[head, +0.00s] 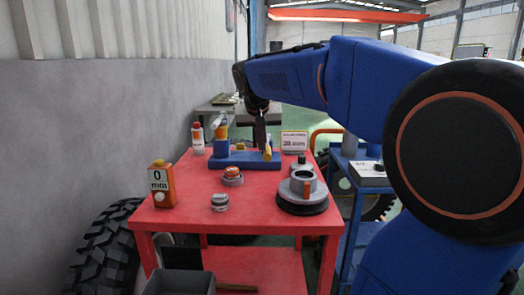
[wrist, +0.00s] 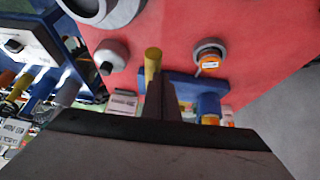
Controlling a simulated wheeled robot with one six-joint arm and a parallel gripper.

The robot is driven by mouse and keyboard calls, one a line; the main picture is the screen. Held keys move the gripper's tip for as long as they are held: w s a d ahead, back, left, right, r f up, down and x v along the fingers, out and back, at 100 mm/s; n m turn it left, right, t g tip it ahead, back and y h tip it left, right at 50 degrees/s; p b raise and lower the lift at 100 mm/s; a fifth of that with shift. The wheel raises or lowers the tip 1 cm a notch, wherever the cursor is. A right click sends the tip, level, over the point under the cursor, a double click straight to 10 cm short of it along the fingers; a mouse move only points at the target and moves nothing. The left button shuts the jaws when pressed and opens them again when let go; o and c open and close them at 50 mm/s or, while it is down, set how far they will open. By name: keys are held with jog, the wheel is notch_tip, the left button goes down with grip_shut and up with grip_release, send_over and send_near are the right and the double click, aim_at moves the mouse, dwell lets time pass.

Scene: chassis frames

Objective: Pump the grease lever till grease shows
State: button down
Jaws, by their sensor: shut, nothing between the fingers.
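A blue pump base (head: 240,160) sits toward the back of the red table, with a yellow lever (head: 267,152) standing at its right end and a blue and orange upright part (head: 221,140) at its left end. My gripper (head: 260,145) is shut and empty, pointing down just left of the lever. In the wrist view the fingertips (wrist: 164,78) lie right beside the yellow lever end (wrist: 152,66), with the blue base (wrist: 185,88) behind them. I cannot tell whether they touch. No grease can be made out; the fingers hide part of the base.
A blue cart (head: 356,168) stands to the right.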

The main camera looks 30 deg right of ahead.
jog(key=v, duration=0.9)
jog(key=shift+s+a, duration=0.15)
jog(key=shift+s, duration=0.2)
dwell(0.4)
jog(key=s+a+f+n+y, duration=0.2)
jog(key=s+a+f, duration=0.4)
jog(key=s+f, duration=0.6)
jog(key=s+a+f+n+y, duration=0.2)
jog(key=s+a+f+n, duration=0.3)
jog(key=s+f, duration=0.7)
notch_tip(320, 180, down, 5)
jog(key=shift+a, duration=0.6)
